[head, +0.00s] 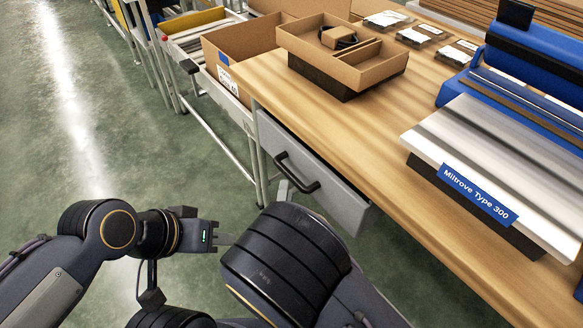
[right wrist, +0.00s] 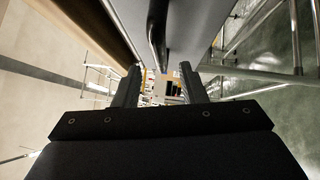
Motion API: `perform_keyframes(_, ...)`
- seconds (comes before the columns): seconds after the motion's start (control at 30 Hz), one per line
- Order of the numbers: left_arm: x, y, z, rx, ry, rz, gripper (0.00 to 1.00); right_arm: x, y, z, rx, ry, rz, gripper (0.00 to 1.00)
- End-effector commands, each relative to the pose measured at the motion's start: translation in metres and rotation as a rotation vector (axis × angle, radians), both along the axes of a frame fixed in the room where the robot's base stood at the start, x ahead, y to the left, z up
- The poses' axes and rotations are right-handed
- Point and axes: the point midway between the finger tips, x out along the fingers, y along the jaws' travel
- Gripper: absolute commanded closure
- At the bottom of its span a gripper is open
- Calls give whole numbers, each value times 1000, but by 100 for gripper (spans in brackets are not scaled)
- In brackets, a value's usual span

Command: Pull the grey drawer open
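The grey drawer (head: 335,195) sits under the front edge of the wooden workbench. Its front lies close to the bench edge and looks shut. A black bar handle (head: 297,174) is on its front. In the right wrist view the handle (right wrist: 157,30) runs down from the top, beside the grey drawer front (right wrist: 193,25). My right gripper (right wrist: 157,84) is open, with its two fingers apart and the handle in line with the gap ahead. I cannot tell if they touch.
On the wooden bench (head: 375,165) stand a cardboard tray (head: 345,75) and a blue and white machine (head: 490,180) labelled Miltrove Type 300. A cardboard box (head: 235,45) is beyond the bench's far-left end. Metal frame legs (head: 258,165) stand left of the drawer. Green floor (head: 110,140) at left is free.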

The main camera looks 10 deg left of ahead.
Motion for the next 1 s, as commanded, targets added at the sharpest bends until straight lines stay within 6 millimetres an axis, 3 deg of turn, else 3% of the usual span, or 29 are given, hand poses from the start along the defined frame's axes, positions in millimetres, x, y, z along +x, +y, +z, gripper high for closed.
perform_keyframes(0.33, 0, 0, -5, 0, 0, 0, 72, 52, 6, 7, 1, 0, -4, 62)
perform_keyframes(0.73, 0, 0, -5, 0, 1, 0, 72, 61, 7, 8, -1, 1, -2, 62)
perform_keyframes(1.0, 0, 0, -5, 0, 0, 0, 72, 61, 7, 8, -1, 1, -2, 98)
